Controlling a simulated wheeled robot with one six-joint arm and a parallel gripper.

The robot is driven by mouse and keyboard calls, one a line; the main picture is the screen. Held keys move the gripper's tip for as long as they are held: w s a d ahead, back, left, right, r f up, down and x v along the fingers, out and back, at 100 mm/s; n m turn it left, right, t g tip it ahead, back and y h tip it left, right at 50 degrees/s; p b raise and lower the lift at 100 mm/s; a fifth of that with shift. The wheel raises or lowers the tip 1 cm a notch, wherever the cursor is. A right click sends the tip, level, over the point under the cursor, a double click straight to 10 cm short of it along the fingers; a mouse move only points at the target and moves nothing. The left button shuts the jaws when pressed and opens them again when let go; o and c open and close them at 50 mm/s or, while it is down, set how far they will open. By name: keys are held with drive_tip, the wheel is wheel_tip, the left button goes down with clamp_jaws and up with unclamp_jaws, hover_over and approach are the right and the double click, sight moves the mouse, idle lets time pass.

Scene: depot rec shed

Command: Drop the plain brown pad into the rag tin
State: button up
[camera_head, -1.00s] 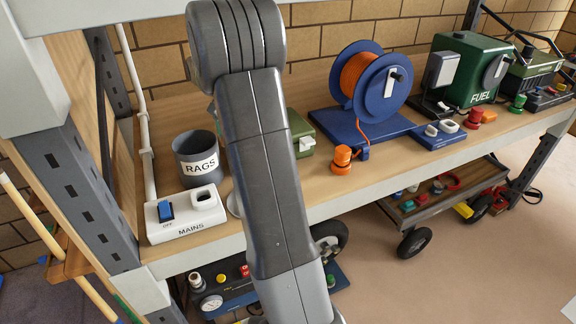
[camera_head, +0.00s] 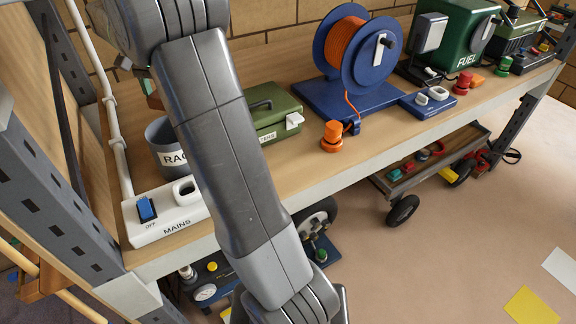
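The rag tin (camera_head: 160,137) is a dark grey round can with a white label, standing on the bench at the left. My arm crosses in front of its right side and hides part of the label and mouth. I cannot make out a plain brown pad in this view. A small greenish and brown shape (camera_head: 149,90) shows above the tin beside my arm, too hidden to identify. My gripper is not visible; only my large grey arm links show.
A white mains box (camera_head: 155,230) sits in front of the tin. A green case (camera_head: 272,112), an orange cable reel (camera_head: 350,50) and a green fuel can (camera_head: 462,45) stand along the bench. A cart (camera_head: 425,165) is underneath. Yellow (camera_head: 530,306) and white sheets lie on the open floor.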

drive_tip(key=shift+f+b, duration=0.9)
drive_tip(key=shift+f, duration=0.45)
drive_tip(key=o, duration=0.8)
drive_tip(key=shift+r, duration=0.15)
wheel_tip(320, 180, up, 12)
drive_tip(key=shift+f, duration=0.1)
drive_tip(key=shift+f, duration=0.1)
